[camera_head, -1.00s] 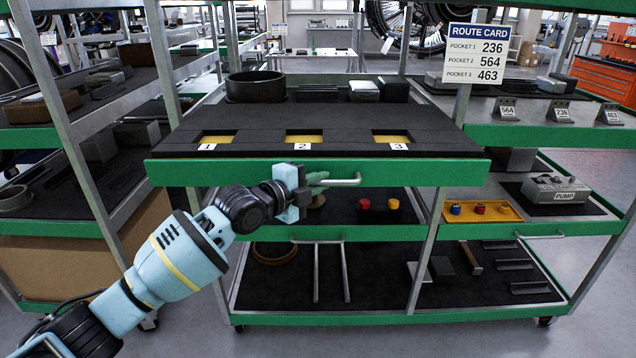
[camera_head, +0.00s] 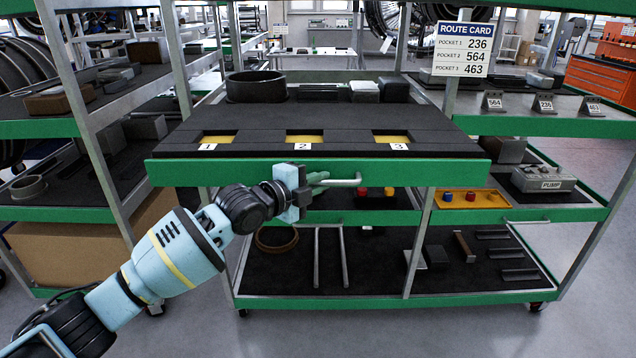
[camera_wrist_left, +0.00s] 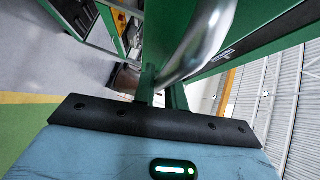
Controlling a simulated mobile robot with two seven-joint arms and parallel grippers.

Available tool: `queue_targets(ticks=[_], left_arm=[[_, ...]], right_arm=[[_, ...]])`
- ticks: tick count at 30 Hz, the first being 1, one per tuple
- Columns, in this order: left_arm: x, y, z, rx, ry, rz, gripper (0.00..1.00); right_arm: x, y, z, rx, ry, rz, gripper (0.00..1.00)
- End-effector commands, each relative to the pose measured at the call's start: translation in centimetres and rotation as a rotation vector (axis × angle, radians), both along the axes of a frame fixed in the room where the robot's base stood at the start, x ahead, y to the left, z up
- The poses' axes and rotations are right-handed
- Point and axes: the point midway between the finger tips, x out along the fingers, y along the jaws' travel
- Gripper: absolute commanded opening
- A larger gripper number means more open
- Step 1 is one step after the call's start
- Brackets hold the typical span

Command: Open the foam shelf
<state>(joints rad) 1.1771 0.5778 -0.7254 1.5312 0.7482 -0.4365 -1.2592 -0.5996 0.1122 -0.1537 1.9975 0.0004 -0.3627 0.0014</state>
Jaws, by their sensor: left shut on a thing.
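The foam shelf (camera_head: 265,143) is a black foam-topped drawer with a green front (camera_head: 250,173) and a silver bar handle (camera_head: 346,182). Its three yellow-bottomed pockets are labelled 1, 2 and 3, and all look empty. The shelf stands out in front of the rack's posts. My left gripper (camera_head: 306,188) is at the handle's left end, shut on the handle. In the left wrist view the curved silver handle (camera_wrist_left: 205,35) runs up from between the green fingers (camera_wrist_left: 163,92). The exact contact is partly hidden. My right gripper is not in either view.
A black ring (camera_head: 256,87) and several blocks sit at the back of the shelf. A route card (camera_head: 464,50) lists 236, 564, 463. Numbered brackets (camera_head: 545,104) stand on the right shelf. A yellow tray (camera_head: 470,198) and a pump (camera_head: 543,180) lie lower right. Floor in front is clear.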

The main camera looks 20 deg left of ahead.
Motion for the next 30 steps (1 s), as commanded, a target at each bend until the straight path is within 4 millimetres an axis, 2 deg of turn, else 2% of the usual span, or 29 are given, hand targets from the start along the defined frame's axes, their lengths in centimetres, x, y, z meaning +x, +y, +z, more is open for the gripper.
queue_targets(ticks=[5,6,10,21,30], left_arm=[[0.0,0.0,0.0,0.0,0.0,-0.001,0.0],[0.0,0.0,0.0,0.0,0.0,-0.001,0.18],[0.0,0.0,0.0,0.0,-0.001,0.0,0.34],[-0.3,0.3,0.1,-0.001,0.0,0.0,0.34],[-3.7,2.2,0.6,0.001,0.0,0.001,0.34]], right_arm=[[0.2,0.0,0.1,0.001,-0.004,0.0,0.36],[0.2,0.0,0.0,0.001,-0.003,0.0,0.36],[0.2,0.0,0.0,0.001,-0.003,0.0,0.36],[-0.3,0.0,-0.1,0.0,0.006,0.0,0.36],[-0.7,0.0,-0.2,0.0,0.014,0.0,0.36]])
